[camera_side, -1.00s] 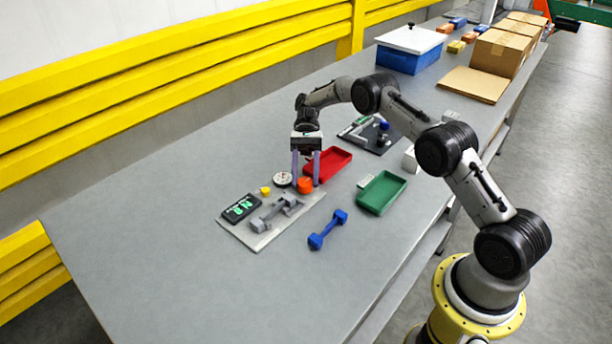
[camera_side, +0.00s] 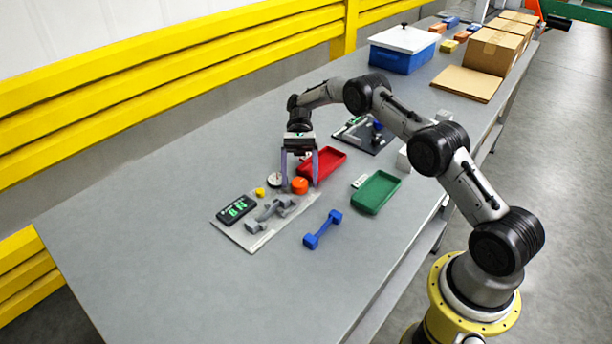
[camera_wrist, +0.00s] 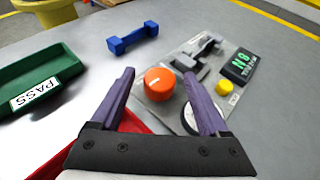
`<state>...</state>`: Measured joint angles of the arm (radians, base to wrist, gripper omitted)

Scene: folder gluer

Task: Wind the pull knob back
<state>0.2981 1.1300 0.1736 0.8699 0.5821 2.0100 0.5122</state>
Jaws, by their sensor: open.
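The orange round knob (camera_side: 299,186) stands on the far end of the light grey fixture plate (camera_side: 248,240); I take it to be the pull knob. In the wrist view the orange knob (camera_wrist: 160,84) lies ahead of and between my two purple fingers. My gripper (camera_side: 300,186) is open, its fingers apart at either side of the knob in the side view; it also shows in the wrist view (camera_wrist: 163,85). I cannot tell whether a finger touches the knob. The plate also carries a grey clamp-like part (camera_side: 268,213), a display reading N8 (camera_side: 236,210), a small yellow button (camera_side: 260,192) and a round white dial (camera_side: 274,180).
A red tray (camera_side: 335,158) is close behind my fingers. A green tray (camera_side: 376,193) and a blue dumbbell-shaped part (camera_side: 323,230) lie to the right. A black plate with parts (camera_side: 366,135) is farther back. The table's left front is clear.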

